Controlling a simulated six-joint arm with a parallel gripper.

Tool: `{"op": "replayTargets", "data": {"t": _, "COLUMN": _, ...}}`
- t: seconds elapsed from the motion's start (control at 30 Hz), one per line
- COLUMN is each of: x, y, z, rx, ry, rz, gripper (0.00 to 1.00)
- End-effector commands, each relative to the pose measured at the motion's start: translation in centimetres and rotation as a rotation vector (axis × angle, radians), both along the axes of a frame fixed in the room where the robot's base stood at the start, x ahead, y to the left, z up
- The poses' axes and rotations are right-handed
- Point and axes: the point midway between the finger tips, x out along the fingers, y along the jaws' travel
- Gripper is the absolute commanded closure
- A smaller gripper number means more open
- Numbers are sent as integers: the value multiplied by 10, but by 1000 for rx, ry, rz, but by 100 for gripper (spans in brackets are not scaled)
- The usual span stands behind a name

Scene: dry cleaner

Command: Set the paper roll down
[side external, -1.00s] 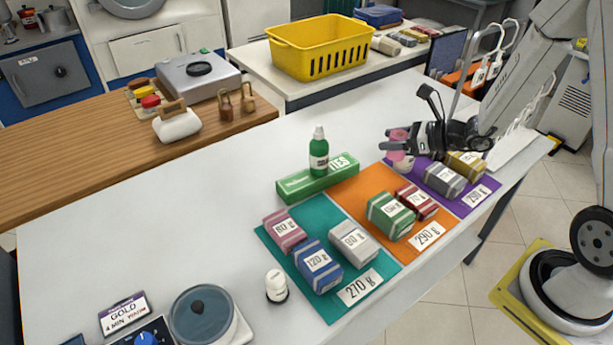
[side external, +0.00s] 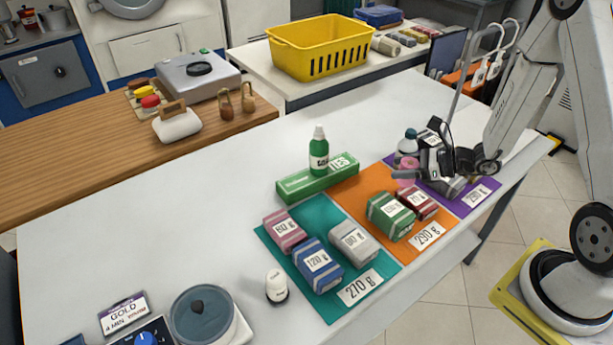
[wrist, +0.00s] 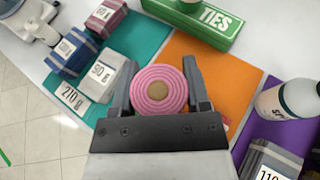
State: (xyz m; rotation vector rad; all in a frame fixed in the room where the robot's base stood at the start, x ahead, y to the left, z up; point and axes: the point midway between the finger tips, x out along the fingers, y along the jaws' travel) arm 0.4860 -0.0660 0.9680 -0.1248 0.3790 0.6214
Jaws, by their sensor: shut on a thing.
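The paper roll is a pink coil with a tan core; its round end (wrist: 159,90) faces the wrist camera. My gripper (wrist: 160,75) is shut on it, one finger on each side.
A white bottle (side external: 408,143) with a dark cap stands close by. Red (side external: 417,203) and green (side external: 391,216) parcels lie on the orange mat. A grey parcel (wrist: 268,161) lies on the purple mat. A green box (side external: 305,183) and green bottle (side external: 319,158) are left.

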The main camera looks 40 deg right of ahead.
Motion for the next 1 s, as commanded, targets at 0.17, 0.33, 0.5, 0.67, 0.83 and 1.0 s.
{"op": "replayTargets", "data": {"t": 0.17, "x": 27, "y": -3, "z": -13, "rx": 0, "ry": 0, "rz": 2, "gripper": 99}}
{"op": "replayTargets", "data": {"t": 0.33, "x": 52, "y": -7, "z": -24, "rx": 0, "ry": 0, "rz": 1, "gripper": 99}}
{"op": "replayTargets", "data": {"t": 0.5, "x": 73, "y": -10, "z": -38, "rx": 1, "ry": 2, "rz": -1, "gripper": 99}}
{"op": "replayTargets", "data": {"t": 0.67, "x": 87, "y": -11, "z": -56, "rx": 1, "ry": 2, "rz": 0, "gripper": 99}}
{"op": "replayTargets", "data": {"t": 0.83, "x": 101, "y": -14, "z": -73, "rx": 0, "ry": 1, "rz": 0, "gripper": 99}}
{"op": "replayTargets", "data": {"t": 1.0, "x": 109, "y": -15, "z": -81, "rx": 1, "ry": 1, "rz": 0, "gripper": 99}}
